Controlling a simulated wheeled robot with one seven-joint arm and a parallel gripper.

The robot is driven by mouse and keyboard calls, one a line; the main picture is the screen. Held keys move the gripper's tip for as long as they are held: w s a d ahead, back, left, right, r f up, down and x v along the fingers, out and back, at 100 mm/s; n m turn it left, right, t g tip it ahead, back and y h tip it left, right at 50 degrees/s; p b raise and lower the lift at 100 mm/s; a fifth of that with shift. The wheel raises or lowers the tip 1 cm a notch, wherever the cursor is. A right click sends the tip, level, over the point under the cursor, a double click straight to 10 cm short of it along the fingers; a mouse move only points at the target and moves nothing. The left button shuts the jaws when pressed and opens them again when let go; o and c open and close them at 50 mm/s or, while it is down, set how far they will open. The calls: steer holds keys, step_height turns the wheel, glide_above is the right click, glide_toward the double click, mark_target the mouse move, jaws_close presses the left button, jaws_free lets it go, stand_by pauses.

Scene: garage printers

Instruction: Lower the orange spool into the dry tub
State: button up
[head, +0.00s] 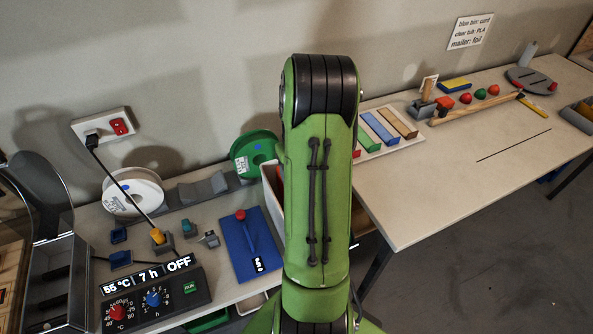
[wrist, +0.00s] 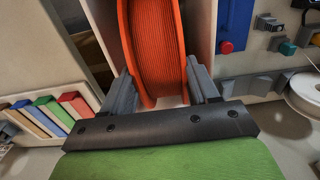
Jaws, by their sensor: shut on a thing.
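The orange spool (wrist: 158,45) stands on edge between the fingers of my gripper (wrist: 162,80), which is shut on it. In the wrist view the spool is between the pale walls of a white open tub (wrist: 204,38), apparently the dry tub. I cannot tell whether the spool touches the tub's floor. In the head view my green arm hides the gripper and most of the tub (head: 270,190). Only a sliver of orange shows beside the arm there.
A green spool (head: 247,154) and a white spool (head: 132,192) stand in grey cradles by the wall. A blue plate with a red-knobbed lever (head: 243,250) lies left of the tub. The dryer panel (head: 155,296) reads OFF. Coloured bars (head: 385,130) lie on the right table.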

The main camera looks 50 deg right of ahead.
step_height(320, 180, down, 6)
steer(key=b, duration=0.4)
stand_by(0.3)
steer(key=o, duration=1.3)
steer(key=shift+f, duration=0.1)
step_height(320, 180, up, 24)
steer(key=p, duration=0.9)
steer(key=shift+p, duration=0.35)
steer(key=shift+f, duration=0.1)
steer(key=shift+a, duration=0.1)
